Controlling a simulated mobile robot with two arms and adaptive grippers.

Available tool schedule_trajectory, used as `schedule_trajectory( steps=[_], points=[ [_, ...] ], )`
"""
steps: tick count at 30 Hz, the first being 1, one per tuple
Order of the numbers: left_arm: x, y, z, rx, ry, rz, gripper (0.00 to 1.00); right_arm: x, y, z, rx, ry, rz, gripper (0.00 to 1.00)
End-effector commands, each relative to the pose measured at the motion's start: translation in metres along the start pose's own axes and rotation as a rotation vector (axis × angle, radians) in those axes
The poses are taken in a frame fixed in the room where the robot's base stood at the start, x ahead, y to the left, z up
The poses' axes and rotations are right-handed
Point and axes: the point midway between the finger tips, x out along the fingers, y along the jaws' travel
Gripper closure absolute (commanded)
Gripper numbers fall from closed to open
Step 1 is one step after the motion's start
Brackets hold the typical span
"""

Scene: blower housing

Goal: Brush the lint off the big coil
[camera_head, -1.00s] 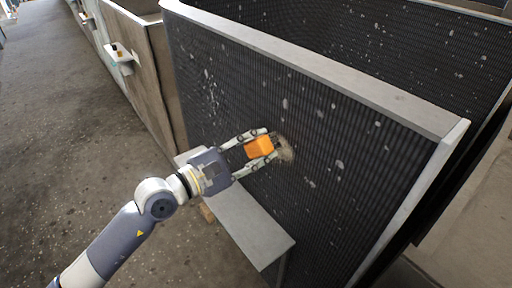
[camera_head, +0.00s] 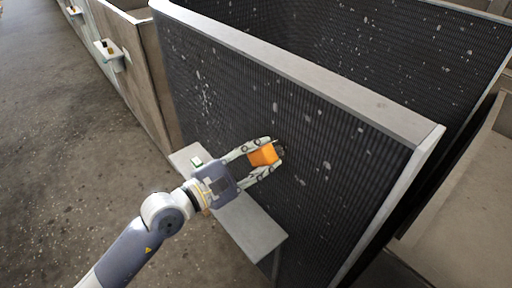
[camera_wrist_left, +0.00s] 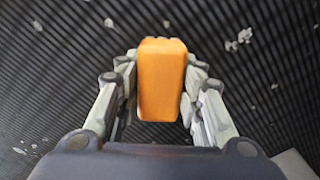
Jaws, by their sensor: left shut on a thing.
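The big coil (camera_head: 330,110) is a tall dark finned panel with a pale metal top rim, bending round behind. Pale lint specks are scattered on its near face, with a denser patch (camera_head: 205,90) toward the left. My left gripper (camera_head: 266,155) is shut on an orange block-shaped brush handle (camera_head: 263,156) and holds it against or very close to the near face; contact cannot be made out. In the left wrist view the orange handle (camera_wrist_left: 161,80) sits between the two fingers, with finned coil (camera_wrist_left: 255,85) and lint behind. The bristles are mostly hidden. My right gripper is not in view.
A narrow grey bench (camera_head: 250,228) stands below the near face, with a small white-and-green item (camera_head: 197,162) at its left end. Wooden panels with a small shelf (camera_head: 110,55) line the left. Open floor (camera_head: 60,150) lies at left.

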Motion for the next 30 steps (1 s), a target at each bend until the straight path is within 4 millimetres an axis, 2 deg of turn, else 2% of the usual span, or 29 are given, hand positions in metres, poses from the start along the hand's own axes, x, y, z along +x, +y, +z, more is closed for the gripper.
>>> schedule_trajectory(
  steps=[13,26,30],
  points=[
    [0.003,-0.023,0.026,-0.003,-0.001,-0.002,0.84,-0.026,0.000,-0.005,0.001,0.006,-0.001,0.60],
    [0.003,-0.029,0.029,-0.002,-0.002,-0.001,0.84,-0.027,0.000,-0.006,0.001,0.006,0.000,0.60],
    [-0.006,-0.030,0.028,-0.001,0.000,-0.001,0.84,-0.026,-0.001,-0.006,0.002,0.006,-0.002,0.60]
  ],
)
